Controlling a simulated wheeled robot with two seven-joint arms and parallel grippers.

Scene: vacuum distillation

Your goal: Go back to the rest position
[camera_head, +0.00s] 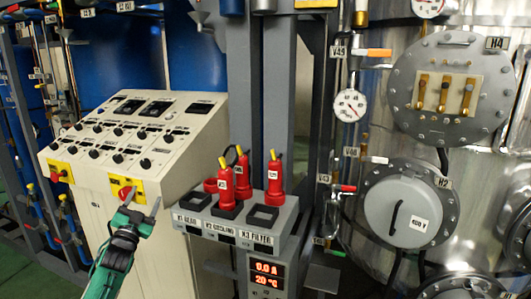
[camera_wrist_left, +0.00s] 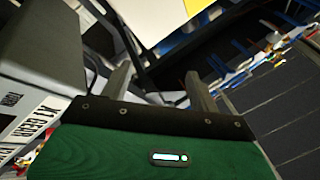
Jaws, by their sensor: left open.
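My left gripper (camera_head: 143,205) is green and black and reaches up from the lower left in the head view. Its two fingers are apart with nothing between them. In that view its tips overlap the lower edge of a yellow plate with a red knob (camera_head: 125,191) on the control console. I cannot tell whether they touch it. In the left wrist view the open fingers (camera_wrist_left: 158,88) point away over the green wrist cover. My right gripper is in neither view.
The sloped console (camera_head: 150,125) has several black knobs. To its right, a grey socket box (camera_head: 240,222) labelled K1 GEAR, K2 and K3 FILTER holds red plugs (camera_head: 274,178) above a red display (camera_head: 266,272). A steel vessel (camera_head: 470,175) with round flanges stands at the right.

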